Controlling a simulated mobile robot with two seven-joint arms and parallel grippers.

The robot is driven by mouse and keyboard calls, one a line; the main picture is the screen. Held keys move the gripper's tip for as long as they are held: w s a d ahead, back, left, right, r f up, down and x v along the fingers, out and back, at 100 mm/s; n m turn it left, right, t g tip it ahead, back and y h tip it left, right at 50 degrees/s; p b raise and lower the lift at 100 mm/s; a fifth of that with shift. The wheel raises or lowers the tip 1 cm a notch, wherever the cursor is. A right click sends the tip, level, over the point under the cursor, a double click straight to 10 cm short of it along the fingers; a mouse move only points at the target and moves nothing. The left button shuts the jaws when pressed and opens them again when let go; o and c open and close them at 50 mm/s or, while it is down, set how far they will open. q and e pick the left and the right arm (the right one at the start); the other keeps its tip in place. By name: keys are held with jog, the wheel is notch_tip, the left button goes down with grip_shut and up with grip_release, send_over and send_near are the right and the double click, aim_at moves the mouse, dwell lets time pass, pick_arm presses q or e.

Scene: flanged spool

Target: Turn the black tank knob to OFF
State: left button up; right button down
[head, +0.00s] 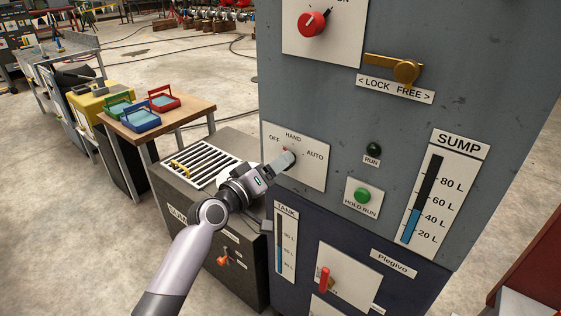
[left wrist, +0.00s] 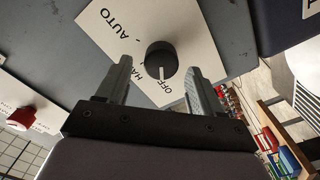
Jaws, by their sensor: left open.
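The black tank knob (left wrist: 160,57) sits on a white plate (left wrist: 176,22) marked OFF, HAND and AUTO, on the grey cabinet front. In the left wrist view its white pointer line points down toward the OFF lettering. My left gripper (head: 286,161) is at this plate (head: 311,171) in the head view and mostly hides the knob there. In the left wrist view the open fingers of the gripper (left wrist: 155,69) stand either side of the knob, with a gap on both sides. One finger partly covers the HAND lettering. My right gripper is not in view.
A red knob (head: 312,23) and a brass latch (head: 405,72) are higher on the cabinet. A green HOLD RUN button (head: 362,195) is right of the plate. A red-handled valve (head: 324,280) is below. A slatted box (head: 196,166) stands left of the cabinet, under my arm.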

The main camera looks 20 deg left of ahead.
pick_arm(q)
jog(key=v, duration=0.4)
jog(key=shift+s+a, duration=0.1)
dwell(0.4)
jog(key=s+f+m+g+y, duration=0.4)
jog(key=s+f+m+g, duration=0.2)
jog(key=s+f, duration=2)
jog(key=shift+s+d+m+g, duration=0.3)
jog(key=shift+s+d+m, duration=0.2)
jog(key=shift+m, duration=0.3)
jog(key=shift+c, duration=0.4)
